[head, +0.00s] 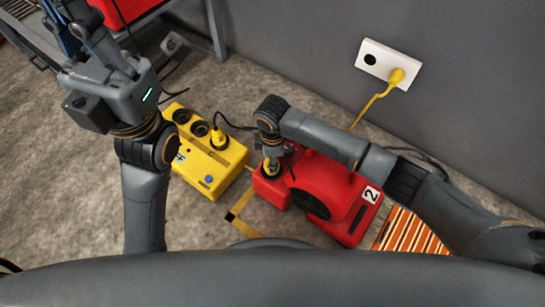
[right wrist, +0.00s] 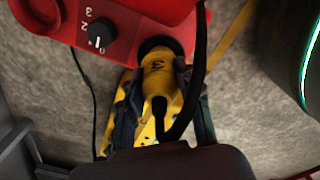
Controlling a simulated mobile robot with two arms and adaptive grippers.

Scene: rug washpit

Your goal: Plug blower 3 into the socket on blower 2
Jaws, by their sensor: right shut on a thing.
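Blower 2 (head: 330,185) is a red machine on the floor, with a "2" label and a dark round vent. In the right wrist view, its red housing (right wrist: 125,22) shows a dial and a dark round socket (right wrist: 160,42). My right gripper (right wrist: 160,95) is shut on a yellow plug marked 3 (right wrist: 158,72). The plug's front end is at the socket and looks lined up with it; I cannot tell how deep it sits.
A yellow socket box (head: 215,165) stands left of blower 2, with a yellow plug (head: 218,138) in one outlet. A wall outlet (head: 370,60) holds another yellow plug (head: 396,77). Cables cross the floor. Another red object (head: 122,10) is at upper left.

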